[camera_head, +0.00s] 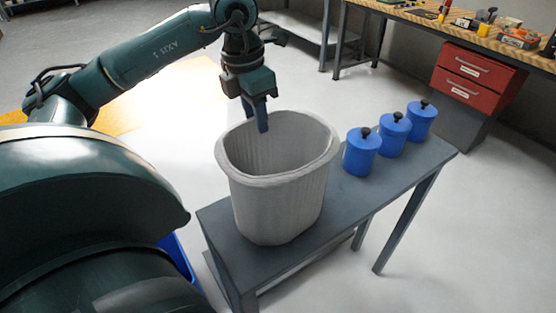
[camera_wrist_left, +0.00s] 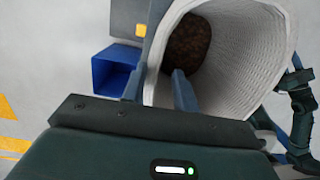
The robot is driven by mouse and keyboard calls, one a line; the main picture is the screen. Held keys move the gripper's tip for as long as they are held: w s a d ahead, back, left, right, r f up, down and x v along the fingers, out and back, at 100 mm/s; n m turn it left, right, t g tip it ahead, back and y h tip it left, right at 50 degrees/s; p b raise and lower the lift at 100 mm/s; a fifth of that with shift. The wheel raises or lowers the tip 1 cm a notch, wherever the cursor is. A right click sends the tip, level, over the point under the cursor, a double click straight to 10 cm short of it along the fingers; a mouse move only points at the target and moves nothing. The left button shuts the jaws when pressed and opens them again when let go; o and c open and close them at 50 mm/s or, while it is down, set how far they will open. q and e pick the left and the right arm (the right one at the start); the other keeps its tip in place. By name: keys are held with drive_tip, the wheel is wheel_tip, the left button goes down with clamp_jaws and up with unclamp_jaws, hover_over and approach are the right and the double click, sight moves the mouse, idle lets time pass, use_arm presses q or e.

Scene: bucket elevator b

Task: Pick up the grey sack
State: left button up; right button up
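The grey sack (camera_head: 275,200) is a ribbed, open-topped, tub-like shape standing upright on a narrow grey bench (camera_head: 345,200). Whether either finger touches the wall cannot be told. My right gripper is not in view.
Several blue lidded canisters (camera_head: 362,152) stand in a row on the bench, right of the sack. A blue bin (camera_head: 178,256) shows low beside the bench. A wooden workbench (camera_head: 470,35) with tools and red drawers (camera_head: 474,78) stands behind. Open floor lies around.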

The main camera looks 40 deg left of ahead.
use_arm(q)
drive_tip(key=f, duration=0.4)
drive_tip(key=shift+w+a, duration=0.1)
drive_tip(key=shift+w, duration=0.25)
drive_tip(key=shift+c, duration=0.3)
clamp_jaws()
